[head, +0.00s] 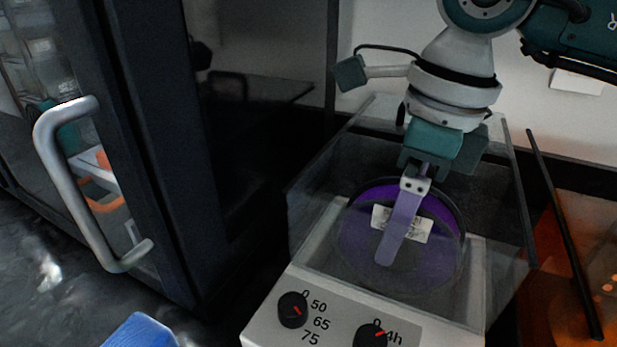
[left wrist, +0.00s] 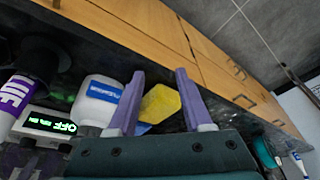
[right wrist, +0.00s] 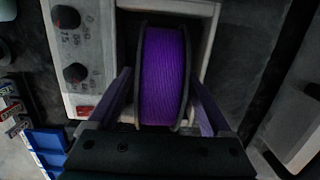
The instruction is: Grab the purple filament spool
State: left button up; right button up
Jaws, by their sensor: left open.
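The purple filament spool (head: 440,208) stands upright in a clear-walled box on a white base (head: 470,265) with dials. A white label shows on its side through a dark flange. My right gripper (head: 394,240) reaches down from above, with one finger in front of the spool's side. In the right wrist view the purple winding (right wrist: 163,80) lies between the two fingers of my right gripper (right wrist: 160,78), one on each side, with narrow gaps near the finger bases. Contact at the tips is unclear. My left gripper (left wrist: 159,72) is open and empty, outside the head view.
A dark cabinet with a metal handle (head: 75,190) stands left of the box. A blue object (head: 140,332) lies at the bottom. A white bottle (left wrist: 97,100) and yellow object (left wrist: 160,103) appear beyond my left gripper. The clear walls surround the spool closely.

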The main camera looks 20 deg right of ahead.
grip_shut()
dwell(0.5)
